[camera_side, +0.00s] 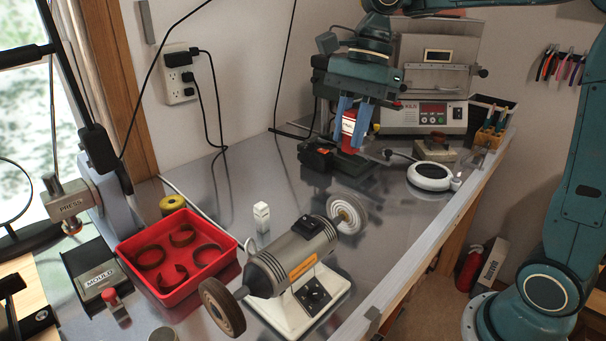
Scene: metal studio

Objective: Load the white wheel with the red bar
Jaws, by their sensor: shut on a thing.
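The red bar (348,126) is upright at the back of the bench, between the blue fingers of my gripper (351,141). My gripper points down and is shut on it. Whether the bar's lower end touches anything beneath is hard to tell. The white wheel (349,211) is on the right end of the grey bench grinder (297,257), nearer the camera and well apart from my gripper. A brown wheel (222,307) is on the grinder's left end.
A white block (261,216) stands behind the grinder. A red tray (133,246) with several brown rings is at left. A kiln (434,115) stands behind my gripper. A round white device (431,176) is at right. Bare metal bench lies between wheel and gripper.

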